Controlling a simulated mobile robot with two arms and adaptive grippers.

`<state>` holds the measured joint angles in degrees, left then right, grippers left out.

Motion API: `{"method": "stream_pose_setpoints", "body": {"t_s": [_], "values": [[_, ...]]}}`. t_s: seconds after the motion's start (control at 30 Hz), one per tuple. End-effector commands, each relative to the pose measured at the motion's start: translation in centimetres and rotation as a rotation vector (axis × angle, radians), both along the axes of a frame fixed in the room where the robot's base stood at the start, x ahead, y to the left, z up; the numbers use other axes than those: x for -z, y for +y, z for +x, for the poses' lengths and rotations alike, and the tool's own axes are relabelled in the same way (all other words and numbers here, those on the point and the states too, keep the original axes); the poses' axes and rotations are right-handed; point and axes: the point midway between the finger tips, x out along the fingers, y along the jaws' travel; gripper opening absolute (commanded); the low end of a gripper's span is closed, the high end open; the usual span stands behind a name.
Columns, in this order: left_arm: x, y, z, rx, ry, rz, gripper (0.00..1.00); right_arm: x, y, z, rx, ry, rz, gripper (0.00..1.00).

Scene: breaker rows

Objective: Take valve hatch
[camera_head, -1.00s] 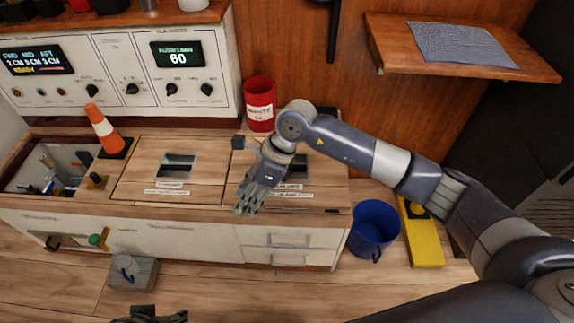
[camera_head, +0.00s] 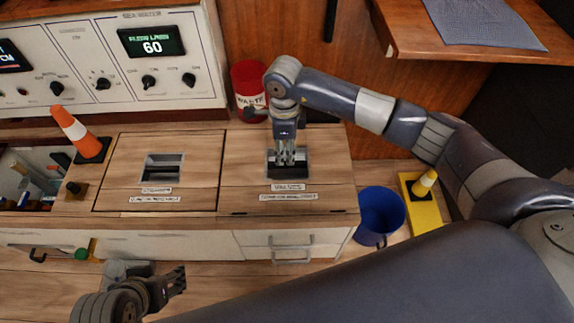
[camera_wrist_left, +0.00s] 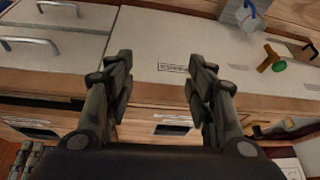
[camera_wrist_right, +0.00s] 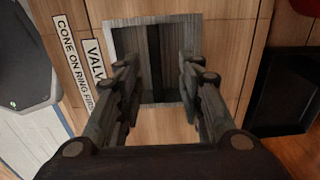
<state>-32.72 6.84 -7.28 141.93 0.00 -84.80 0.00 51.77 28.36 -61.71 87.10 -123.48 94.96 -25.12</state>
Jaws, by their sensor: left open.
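The valve hatch (camera_head: 236,181) is a wooden lid on the right of the counter, with a dark square recess (camera_head: 271,166) and white labels near its front. In the right wrist view the recess (camera_wrist_right: 127,45) has a dark bar across its middle, and a label begins "VALV". My right gripper (camera_head: 288,161) points down at the recess. In the right wrist view its fingers (camera_wrist_right: 158,68) are apart on either side of the bar, with nothing visibly gripped. My left gripper (camera_head: 178,282) is open and empty, low in front of the counter; its spread fingers show in the left wrist view (camera_wrist_left: 160,68).
A second lid (camera_head: 120,180) with a recess lies left of the hatch. An orange cone (camera_head: 75,130) stands beyond it, by an open compartment. A red bin (camera_head: 247,85) is behind the hatch. A blue bucket (camera_head: 381,214) and yellow block with a cone (camera_head: 423,217) stand right of the counter.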

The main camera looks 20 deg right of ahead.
Motion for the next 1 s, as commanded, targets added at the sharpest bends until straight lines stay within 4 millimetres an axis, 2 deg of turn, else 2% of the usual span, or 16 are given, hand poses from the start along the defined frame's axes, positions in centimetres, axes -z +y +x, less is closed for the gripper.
{"method": "stream_pose_setpoints", "body": {"t_s": [0.17, 0.33, 0.5, 0.83, 1.0], "values": [[-0.3, -0.4, 1.4, 0.005, -0.062, -0.013, 0.50, 1.3, -0.2, -0.3, 0.000, 0.001, -0.001, 0.35], [-1.3, -1.3, 4.2, 0.016, -0.190, -0.040, 0.50, 3.7, -0.5, -0.9, 0.000, 0.002, 0.000, 0.35], [-2.4, -2.0, 6.2, 0.024, -0.290, -0.061, 0.50, 5.1, -0.5, -0.8, 0.000, 0.000, 0.001, 0.35], [-2.9, -2.2, 6.8, 0.025, -0.321, -0.068, 0.50, 5.5, -0.5, -0.8, 0.000, -0.001, 0.001, 0.35], [-2.9, -2.2, 6.8, 0.025, -0.321, -0.068, 0.50, 5.5, -0.5, -0.8, 0.000, -0.001, 0.001, 0.00]]}}
